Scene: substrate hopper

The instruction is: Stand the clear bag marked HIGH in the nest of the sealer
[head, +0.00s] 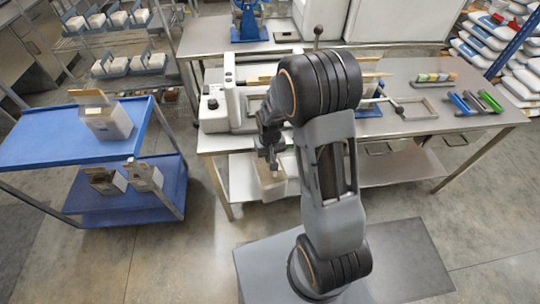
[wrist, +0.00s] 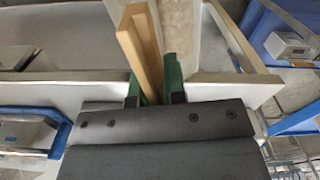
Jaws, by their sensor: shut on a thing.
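My gripper (head: 269,157) is shut on a clear bag (head: 269,182), which hangs below it in front of the steel table. In the wrist view, the green fingertips of my gripper (wrist: 154,80) close around the bag's tan top strip (wrist: 148,45), with the pale bag body (wrist: 180,35) beside it. No mark can be read on the bag. The sealer (head: 217,108), a white machine, stands on the near left part of the table, behind and above the held bag. Its nest is mostly hidden behind my arm, so I cannot make it out.
A blue cart (head: 50,140) at left carries one similar bag (head: 106,120) on top and two below (head: 144,175). The steel table (head: 430,120) also holds a metal frame (head: 420,108) and coloured-handled tools (head: 478,101). Floor between cart and table is clear.

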